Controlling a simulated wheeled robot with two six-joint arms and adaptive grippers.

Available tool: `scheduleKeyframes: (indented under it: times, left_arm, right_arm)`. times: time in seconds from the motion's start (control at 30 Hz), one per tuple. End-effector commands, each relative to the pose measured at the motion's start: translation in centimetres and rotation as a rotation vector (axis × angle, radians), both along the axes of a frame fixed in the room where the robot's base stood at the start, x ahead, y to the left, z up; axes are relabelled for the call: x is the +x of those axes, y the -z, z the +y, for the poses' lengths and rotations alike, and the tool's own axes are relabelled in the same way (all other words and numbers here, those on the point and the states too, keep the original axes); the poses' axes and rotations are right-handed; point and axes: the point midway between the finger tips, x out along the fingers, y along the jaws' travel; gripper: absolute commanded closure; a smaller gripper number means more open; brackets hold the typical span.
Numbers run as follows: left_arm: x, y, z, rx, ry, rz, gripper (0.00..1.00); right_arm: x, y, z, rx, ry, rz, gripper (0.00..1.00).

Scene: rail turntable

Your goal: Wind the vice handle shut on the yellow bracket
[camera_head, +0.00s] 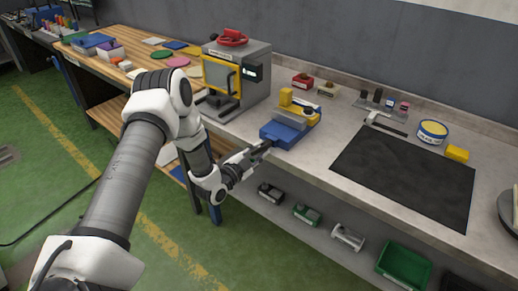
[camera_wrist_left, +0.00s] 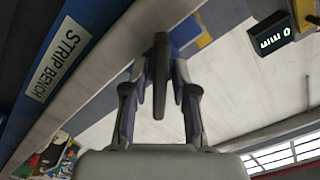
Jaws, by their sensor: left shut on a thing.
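The blue vice (camera_head: 284,135) sits at the front edge of the grey bench. The yellow bracket (camera_head: 287,97) stands upright at the vice's grey jaws (camera_head: 291,117); whether they touch it I cannot tell. My left gripper (camera_head: 262,149) reaches in from the left to the front of the vice. In the left wrist view my left gripper (camera_wrist_left: 160,72) is shut on a dark bar, the vice handle (camera_wrist_left: 160,55), which stands between the two fingers. In the head view the gripper mostly hides the handle. My right gripper is in neither view.
A grey machine with a yellow-framed window (camera_head: 218,76) stands left of the vice. Bins and parts (camera_head: 306,214) sit on the shelf below. The bench edge is close under my gripper.

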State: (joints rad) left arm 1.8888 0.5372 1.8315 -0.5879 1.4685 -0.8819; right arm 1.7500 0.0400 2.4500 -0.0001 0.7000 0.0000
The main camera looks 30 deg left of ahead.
Motion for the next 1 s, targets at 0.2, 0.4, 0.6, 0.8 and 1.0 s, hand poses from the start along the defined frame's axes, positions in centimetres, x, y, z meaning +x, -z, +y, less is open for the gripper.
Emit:
scheduleKeyframes:
  times: [0.2, 0.4, 0.6, 0.8, 1.0]
  left_arm:
    - [0.1, -0.5, 0.1, 0.204, 0.0, -0.019, 1.0]
    - [0.1, -0.6, 0.1, 0.394, -0.001, -0.034, 1.0]
    - [0.1, -0.7, 0.2, 0.584, -0.001, -0.048, 1.0]
    - [0.1, -0.8, 0.1, 0.772, 0.0, -0.063, 1.0]
    - [0.1, -0.9, 0.1, 0.962, 0.0, -0.078, 1.0]
  right_arm:
    - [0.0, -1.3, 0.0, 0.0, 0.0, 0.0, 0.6]
    - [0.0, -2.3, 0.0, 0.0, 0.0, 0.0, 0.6]
    - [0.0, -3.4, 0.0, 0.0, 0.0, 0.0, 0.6]
    - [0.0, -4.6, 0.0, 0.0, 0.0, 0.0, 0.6]
    - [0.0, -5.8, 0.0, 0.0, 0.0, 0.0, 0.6]
